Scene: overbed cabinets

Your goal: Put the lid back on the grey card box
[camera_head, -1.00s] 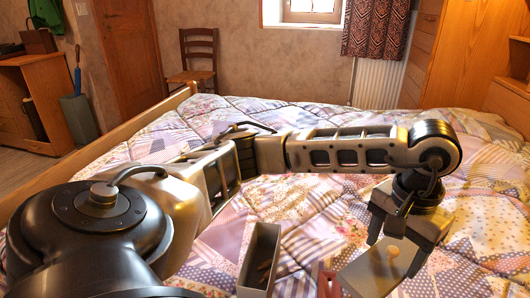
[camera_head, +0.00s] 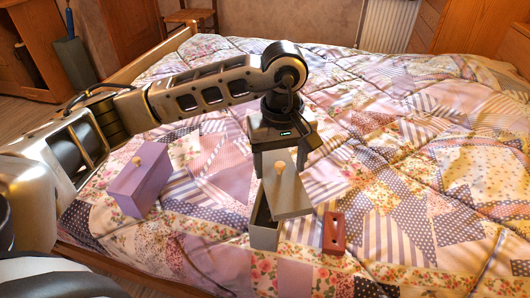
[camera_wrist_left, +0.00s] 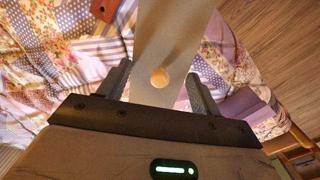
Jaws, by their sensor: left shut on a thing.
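The grey card box (camera_head: 264,234) stands open on the bed in the head view, with its near end and part of its dark inside showing. My left gripper (camera_head: 280,160) is shut on the grey lid (camera_head: 290,195), which has a round wooden knob (camera_head: 279,169). The lid hangs over the box and hides much of its opening. It looks tilted and turned relative to the box; I cannot tell whether they touch. In the left wrist view, the lid (camera_wrist_left: 158,35) lies between the fingers (camera_wrist_left: 160,86). My right gripper is not in view.
A purple box (camera_head: 145,180) with a knobbed lid stands to the left on the quilt (camera_head: 400,160). A reddish block with holes (camera_head: 334,234) lies close to the right of the grey box. The quilt farther right is clear.

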